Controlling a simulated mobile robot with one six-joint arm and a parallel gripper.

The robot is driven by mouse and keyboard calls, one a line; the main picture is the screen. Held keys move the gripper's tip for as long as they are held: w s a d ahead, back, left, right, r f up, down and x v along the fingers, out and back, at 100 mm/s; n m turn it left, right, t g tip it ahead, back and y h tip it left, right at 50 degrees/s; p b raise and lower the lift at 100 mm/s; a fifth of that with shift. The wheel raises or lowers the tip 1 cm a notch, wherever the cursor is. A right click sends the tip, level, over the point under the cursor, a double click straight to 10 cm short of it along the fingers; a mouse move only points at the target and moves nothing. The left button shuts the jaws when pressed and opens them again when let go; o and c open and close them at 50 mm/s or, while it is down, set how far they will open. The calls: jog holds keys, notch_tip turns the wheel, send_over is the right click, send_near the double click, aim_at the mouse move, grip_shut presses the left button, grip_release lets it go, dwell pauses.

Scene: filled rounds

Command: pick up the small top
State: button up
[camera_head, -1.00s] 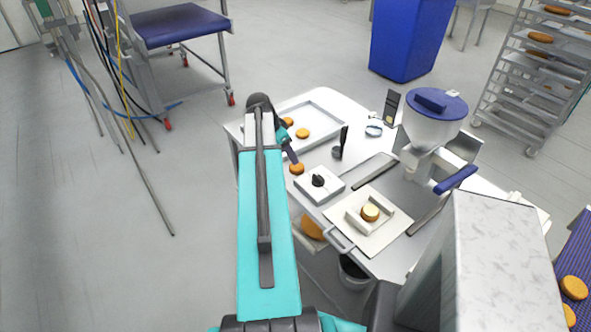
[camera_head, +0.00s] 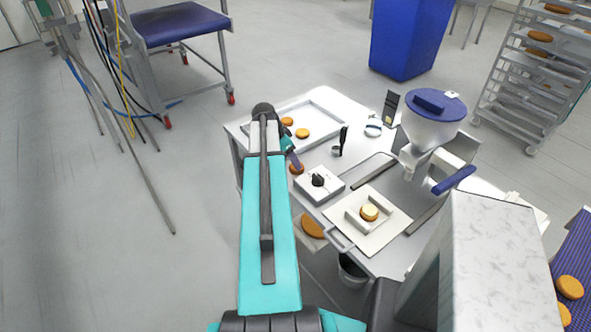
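A small brown round (camera_head: 297,169), which looks like the small top, lies on the white table just left of a white block with a black knob. My gripper (camera_head: 296,163) comes down from the end of my teal arm, its dark tip right at this round and covering part of it. I cannot tell whether the fingers touch it or how far apart they are. Two more brown rounds (camera_head: 287,121) (camera_head: 302,133) lie in the shallow tray. A pale-topped round (camera_head: 369,212) sits in the holder on the white board.
The tray (camera_head: 335,103) is at the table's back left. The knob block (camera_head: 319,185) stands close to my gripper, with a dark upright tool (camera_head: 342,138) behind it. A blue-lidded hopper (camera_head: 433,120) stands at the right. A larger round (camera_head: 312,226) lies below the table edge.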

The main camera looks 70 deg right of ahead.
jog(key=shift+p+x, duration=0.85)
jog(key=shift+x, duration=1.2)
jog(key=c, duration=0.5)
